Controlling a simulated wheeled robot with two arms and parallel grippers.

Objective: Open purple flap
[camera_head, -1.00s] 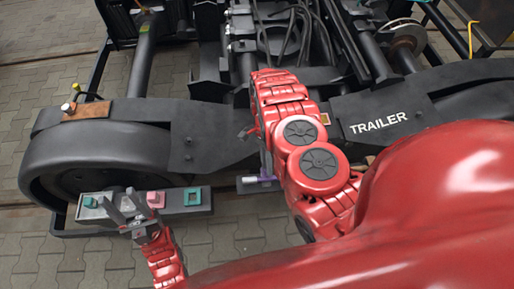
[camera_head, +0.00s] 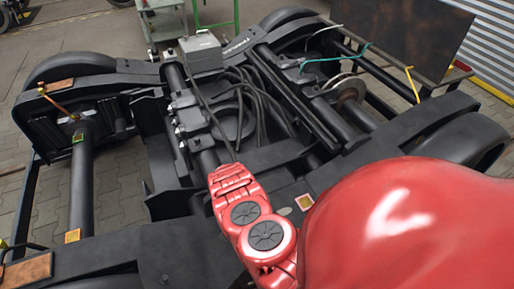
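The purple flap does not show in the head view. My red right arm reaches in from the lower right over the dark bogie frame (camera_head: 190,250). Its front links cover part of the frame's near beam, and its gripper is hidden. My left gripper is not in the picture.
Black hoses and cables (camera_head: 255,95) run over the middle of the bogie. A grey box (camera_head: 201,52) sits on its far side, with a green metal stand (camera_head: 215,15) behind. Paved floor (camera_head: 95,35) shows at the upper left.

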